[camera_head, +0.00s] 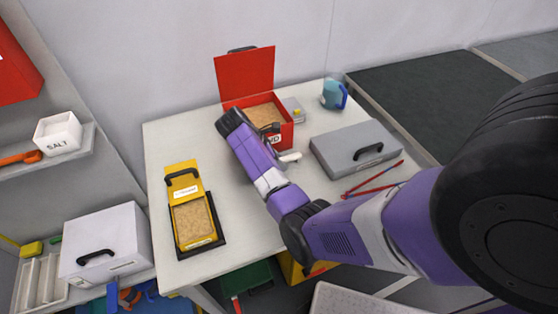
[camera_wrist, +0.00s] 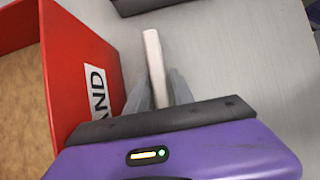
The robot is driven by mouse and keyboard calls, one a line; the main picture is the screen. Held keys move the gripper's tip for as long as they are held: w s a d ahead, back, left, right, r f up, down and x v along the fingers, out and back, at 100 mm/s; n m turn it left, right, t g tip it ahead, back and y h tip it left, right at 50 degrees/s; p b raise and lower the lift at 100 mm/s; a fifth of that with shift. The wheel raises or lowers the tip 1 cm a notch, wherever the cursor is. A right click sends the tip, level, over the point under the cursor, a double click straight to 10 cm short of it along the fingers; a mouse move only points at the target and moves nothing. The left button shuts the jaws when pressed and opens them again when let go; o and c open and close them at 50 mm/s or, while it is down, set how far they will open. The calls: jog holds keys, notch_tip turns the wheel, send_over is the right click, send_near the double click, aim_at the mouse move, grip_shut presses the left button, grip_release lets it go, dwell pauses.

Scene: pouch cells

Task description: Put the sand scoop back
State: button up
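A pale, narrow bar (camera_wrist: 153,60), apparently the sand scoop's handle, stands out between the two grey fingers of my gripper (camera_wrist: 160,92) in the wrist view. Both fingers seem to press on its sides; its lower end is hidden between them. In the head view a white piece (camera_head: 291,157) shows at the gripper, just in front of the sand box. The red sand box (camera_head: 286,134) is open, its lid (camera_head: 245,73) upright behind and tan sand inside. In the wrist view the box wall (camera_wrist: 88,60) is left of my gripper, beside it and apart from the bar.
A yellow open box (camera_head: 181,187) with grain on a dark tray stands at the left of the table (camera_head: 160,138). A grey case (camera_head: 338,156), red tongs (camera_head: 375,188) and a blue cup (camera_head: 331,97) lie to the right.

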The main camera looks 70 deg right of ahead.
jog(key=shift+o, duration=0.7)
jog(key=shift+r, duration=0.15)
jog(key=p+v, duration=0.1)
jog(key=v, duration=0.9)
jog(key=shift+w+r, duration=0.1)
jog(key=shift+r, duration=0.2)
jog(key=shift+w+a+r+p, duration=0.3)
jog(key=shift+r+p, duration=0.1)
jog(key=shift+r, duration=0.1)
